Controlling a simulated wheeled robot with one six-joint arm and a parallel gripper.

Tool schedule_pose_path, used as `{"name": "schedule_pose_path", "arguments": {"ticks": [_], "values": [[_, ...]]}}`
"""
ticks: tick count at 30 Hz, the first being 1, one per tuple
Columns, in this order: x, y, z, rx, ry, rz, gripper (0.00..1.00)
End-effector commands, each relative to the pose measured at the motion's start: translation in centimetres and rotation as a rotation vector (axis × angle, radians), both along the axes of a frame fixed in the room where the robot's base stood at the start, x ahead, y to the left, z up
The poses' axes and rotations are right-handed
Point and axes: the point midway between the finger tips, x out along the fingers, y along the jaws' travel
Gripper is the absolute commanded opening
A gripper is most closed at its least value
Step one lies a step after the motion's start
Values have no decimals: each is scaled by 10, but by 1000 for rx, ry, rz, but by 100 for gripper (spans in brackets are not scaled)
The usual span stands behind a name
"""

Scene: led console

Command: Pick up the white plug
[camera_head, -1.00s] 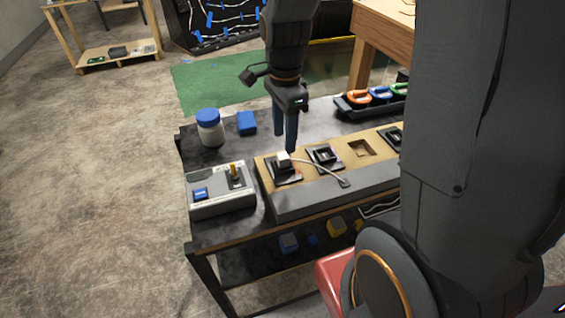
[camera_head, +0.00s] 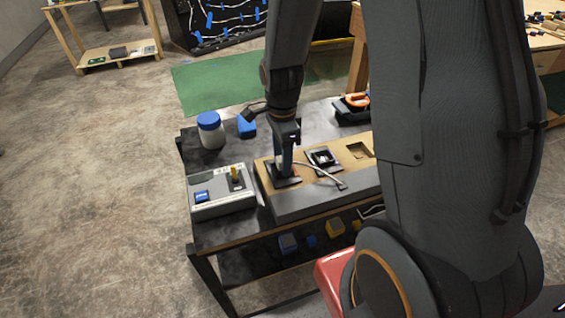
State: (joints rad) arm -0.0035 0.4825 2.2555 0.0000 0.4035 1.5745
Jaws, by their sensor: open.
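The white plug is mostly hidden now behind my gripper; its pale cable (camera_head: 320,172) runs right across the top of the wooden console (camera_head: 310,200). My gripper (camera_head: 285,170) is lowered over the console's left socket (camera_head: 285,181), with its fingers down at the plug's place. The jaws are open. I cannot tell whether the fingers touch the plug or stand on both sides of it.
A grey box with a blue button and yellow lever (camera_head: 222,192) stands left of the console. A second socket (camera_head: 323,159) lies to the right.

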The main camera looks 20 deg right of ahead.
Motion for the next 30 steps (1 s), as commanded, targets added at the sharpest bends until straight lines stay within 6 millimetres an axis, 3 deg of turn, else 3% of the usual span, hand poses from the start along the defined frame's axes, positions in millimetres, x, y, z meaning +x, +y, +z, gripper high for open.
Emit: {"name": "schedule_pose_path", "arguments": {"ticks": [7, 15, 25, 30], "values": [[0, 0, -1, 0, -1, 0, 44], [0, 0, -1, 0, 0, 0, 1], [1, 0, 2, 0, -1, 0, 0], [2, 0, 15, 0, -4, 0, 0]]}}
